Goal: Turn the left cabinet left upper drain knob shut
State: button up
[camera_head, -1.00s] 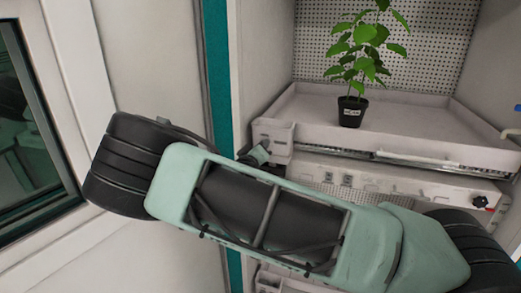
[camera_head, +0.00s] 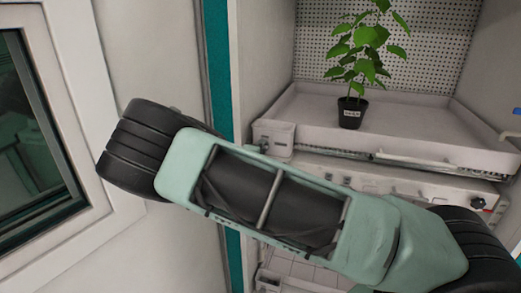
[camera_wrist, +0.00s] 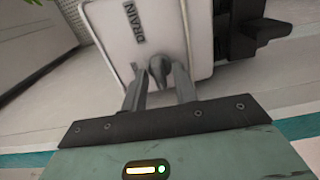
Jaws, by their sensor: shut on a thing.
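The drain knob (camera_wrist: 159,68) is a small dark grey knob on a pale box (camera_wrist: 165,30) marked DRAIN in the wrist view. My gripper (camera_wrist: 160,82) is shut on the knob, with one finger on each side of it. In the head view, a pale box (camera_head: 274,137) sits at the left front corner of the upper tray. There my own arm hides the gripper and the knob. The knob's exact turn angle is hard to tell.
A potted plant (camera_head: 350,112) stands on the upper tray (camera_head: 430,130). Below it is a panel with a black knob (camera_head: 478,203) at the right. A window frame (camera_head: 75,120) is at the left. A dark fitting (camera_wrist: 255,28) sits right of the DRAIN box.

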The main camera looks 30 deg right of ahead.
jog(key=shift+n, duration=0.3)
jog(key=o, duration=0.6)
jog(key=b+v, duration=0.5)
jog(key=v, duration=1.2)
jog(key=shift+s+a, duration=0.15)
jog(key=shift+a, duration=0.05)
